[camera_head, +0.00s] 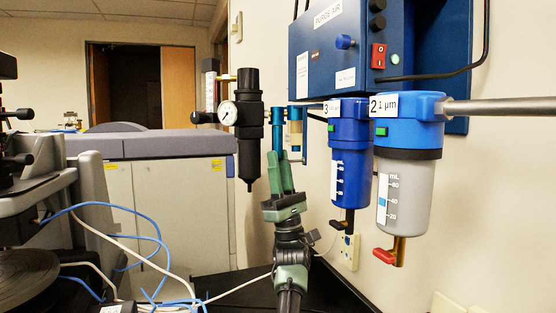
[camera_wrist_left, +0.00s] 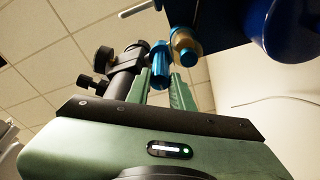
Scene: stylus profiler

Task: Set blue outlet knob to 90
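The slim blue knob (camera_head: 277,128) hangs beside the black regulator and appears to be the outlet knob. It also shows in the left wrist view (camera_wrist_left: 160,66), where it lies between the lines of my two green fingers. My left gripper (camera_head: 280,172) points up from below, with its fingertips at or just under the knob's lower part. In the left wrist view, its fingers (camera_wrist_left: 160,88) stand apart with a gap between them. I cannot tell whether they touch the knob. No 90 mark is readable on the knob. My right gripper is not in view.
A black regulator (camera_head: 248,125) with a round gauge (camera_head: 228,113) stands close left of the knob. An amber and blue fitting (camera_head: 295,134) is close right. Two blue filters (camera_head: 350,135) (camera_head: 409,125) hang further right, below the purge air box (camera_head: 330,65). Loose cables (camera_head: 140,240) lie at lower left.

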